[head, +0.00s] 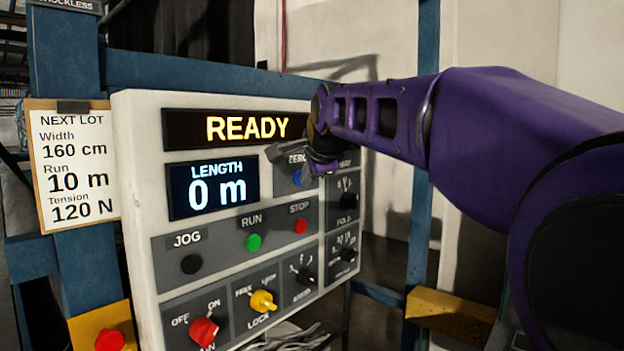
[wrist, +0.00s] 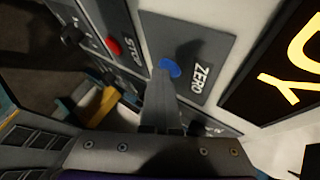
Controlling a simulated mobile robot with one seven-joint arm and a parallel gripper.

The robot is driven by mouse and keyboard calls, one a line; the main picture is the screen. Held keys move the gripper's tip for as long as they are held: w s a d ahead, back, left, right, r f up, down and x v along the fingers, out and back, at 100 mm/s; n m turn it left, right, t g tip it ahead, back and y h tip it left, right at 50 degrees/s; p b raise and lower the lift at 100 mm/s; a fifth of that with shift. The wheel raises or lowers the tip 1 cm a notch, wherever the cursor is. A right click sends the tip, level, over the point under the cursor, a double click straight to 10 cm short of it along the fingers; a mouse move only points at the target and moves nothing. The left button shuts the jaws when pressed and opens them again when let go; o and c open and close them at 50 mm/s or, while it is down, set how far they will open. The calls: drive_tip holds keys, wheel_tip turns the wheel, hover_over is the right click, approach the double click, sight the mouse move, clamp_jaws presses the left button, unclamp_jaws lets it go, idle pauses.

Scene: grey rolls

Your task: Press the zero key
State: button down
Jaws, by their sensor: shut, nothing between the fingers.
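The zero key is a round blue button (head: 298,177) under a "ZERO" label on the control panel (head: 136,187), right of the length display. The key also shows in the wrist view (wrist: 171,68). My gripper (head: 314,169) is shut and empty, close in front of the key and partly covering it in the head view. In the wrist view, my gripper's fingertips (wrist: 163,78) reach the key's lower left edge. I cannot tell whether they touch it. The length display (head: 211,190) reads "0 m". The upper display (head: 236,129) reads "READY".
Below are a black JOG button (head: 191,264), green RUN button (head: 254,242) and red STOP button (head: 300,226). Lower knobs include a red one (head: 203,331) and a yellow one (head: 263,301). A paper card (head: 73,165) hangs left. Blue posts frame the panel.

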drive_tip(key=shift+s, duration=0.1)
drive_tip(key=shift+s+d+b, duration=0.4)
drive_tip(key=shift+s+d, duration=0.05)
drive_tip(key=shift+d, duration=0.15)
drive_tip(key=shift+s+d+r+b, duration=0.1)
drive_tip(key=shift+s+d+b, duration=0.45)
drive_tip(key=shift+s+d, duration=0.4)
drive_tip(key=shift+s+d+b, duration=0.5)
drive_tip(key=shift+s+d, duration=0.2)
drive_tip(key=shift+d, duration=0.3)
drive_tip(key=shift+w, duration=0.1)
